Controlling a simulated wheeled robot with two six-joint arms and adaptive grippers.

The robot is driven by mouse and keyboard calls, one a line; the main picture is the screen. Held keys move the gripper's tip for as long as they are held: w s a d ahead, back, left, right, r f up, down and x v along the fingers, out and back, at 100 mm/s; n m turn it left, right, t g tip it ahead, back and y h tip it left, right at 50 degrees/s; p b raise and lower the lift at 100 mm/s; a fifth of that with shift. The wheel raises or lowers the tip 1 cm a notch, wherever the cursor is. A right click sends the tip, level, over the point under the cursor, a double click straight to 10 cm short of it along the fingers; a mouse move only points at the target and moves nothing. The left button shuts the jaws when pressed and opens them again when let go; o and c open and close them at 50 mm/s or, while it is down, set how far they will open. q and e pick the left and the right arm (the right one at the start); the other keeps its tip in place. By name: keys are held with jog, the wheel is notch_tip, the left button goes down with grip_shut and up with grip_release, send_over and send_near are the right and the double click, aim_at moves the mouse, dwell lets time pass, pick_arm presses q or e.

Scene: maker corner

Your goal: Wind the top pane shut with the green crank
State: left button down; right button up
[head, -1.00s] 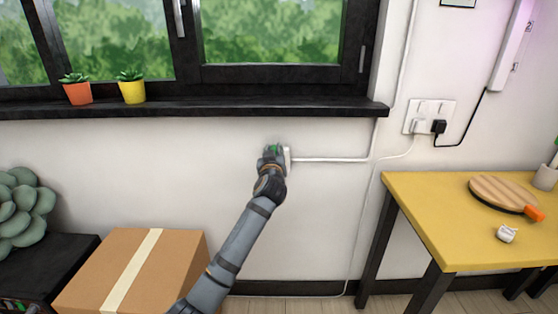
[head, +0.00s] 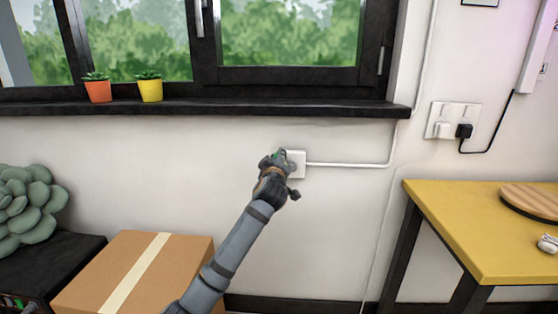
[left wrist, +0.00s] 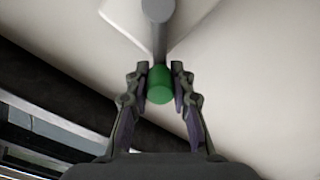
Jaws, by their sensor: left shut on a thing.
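The green crank's knob (left wrist: 159,85) sits between the two fingers of my left gripper (left wrist: 160,82) in the left wrist view. The fingers are shut on it. A grey crank arm (left wrist: 159,38) runs up from the knob to a round grey hub. In the head view my left gripper (head: 277,160) is at the wall, just left of a white wall box (head: 298,164), and hides most of the crank. The dark-framed window (head: 287,74) stands above. The top pane cannot be made out; the window is cut off at the top. My right gripper is not in view.
A black sill (head: 210,110) juts out above my left gripper, bearing an orange pot (head: 98,92) and a yellow pot (head: 150,91). A cardboard box (head: 185,268) stands below left. A yellow table (head: 475,225) is at right. A white conduit (head: 350,164) leads right from the wall box.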

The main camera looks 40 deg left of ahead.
pick_arm(q)
jog(key=shift+f, duration=0.1)
dwell(0.3)
jog(key=c, duration=1.1)
grip_release()
jog(key=v, duration=1.2)
